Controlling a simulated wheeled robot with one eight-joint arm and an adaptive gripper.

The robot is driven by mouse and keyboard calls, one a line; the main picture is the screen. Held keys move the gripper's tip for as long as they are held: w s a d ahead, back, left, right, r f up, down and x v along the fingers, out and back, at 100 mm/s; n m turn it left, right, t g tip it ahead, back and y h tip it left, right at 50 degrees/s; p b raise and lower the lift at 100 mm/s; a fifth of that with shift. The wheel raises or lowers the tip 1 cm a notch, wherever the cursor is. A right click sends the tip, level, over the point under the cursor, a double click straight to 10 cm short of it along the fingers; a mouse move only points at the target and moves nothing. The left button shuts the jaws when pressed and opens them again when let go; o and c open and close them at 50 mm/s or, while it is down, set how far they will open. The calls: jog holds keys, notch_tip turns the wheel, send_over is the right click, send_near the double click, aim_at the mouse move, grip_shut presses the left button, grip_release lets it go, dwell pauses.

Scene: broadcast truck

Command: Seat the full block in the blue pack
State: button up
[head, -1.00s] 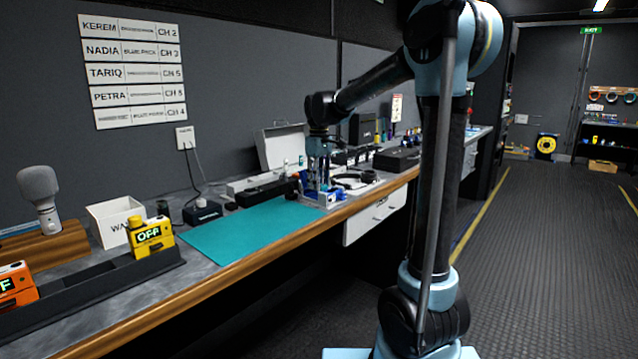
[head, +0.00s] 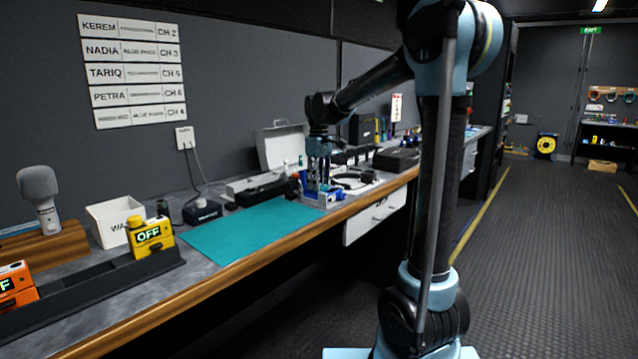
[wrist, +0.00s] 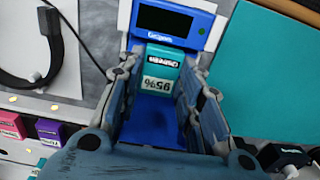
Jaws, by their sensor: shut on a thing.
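The blue pack (wrist: 198,22) lies at the top of the wrist view, with a dark display in its face. A teal block (wrist: 160,72) marked 95%, its print upside down, is between my fingers against the pack. My gripper (wrist: 163,66) is shut on this block, one finger on each side. A blue surface (wrist: 155,118) shows below the block. I cannot tell how deep the block sits in the pack. In the head view my gripper (head: 320,186) points down at the bench beyond the teal mat, with blue of the pack (head: 336,197) beside it; the block is hidden there.
The teal mat (head: 245,233) is clear, left of my gripper. Headphones (head: 358,180) lie close on the right. A charger (head: 202,211), an open grey case (head: 282,148) and a yellow pack (head: 151,238) marked OFF stand along the bench. Pink and purple blocks (wrist: 48,130) show in the wrist view.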

jog(key=shift+f, duration=0.65)
jog(key=o, duration=1)
jog(key=shift+c, duration=0.2)
notch_tip(320, 180, up, 12)
jog(key=shift+d+f, duration=0.1)
jog(key=s+d+f+m+t, duration=0.1)
jog(key=s+d+f+m, duration=0.2)
jog(key=s+d+f, duration=0.35)
jog(key=s+d+f+m, duration=0.2)
jog(key=s+d+f, duration=0.2)
jog(key=s+d, duration=0.5)
jog(key=s+d+f+m, duration=0.2)
jog(key=s+d+f, duration=0.1)
jog(key=s+f, duration=0.5)
jog(key=s+d+f+m+t, duration=0.1)
jog(key=s+d+f+m, duration=0.2)
jog(key=s+f, duration=0.5)
jog(key=shift+f, duration=0.6)
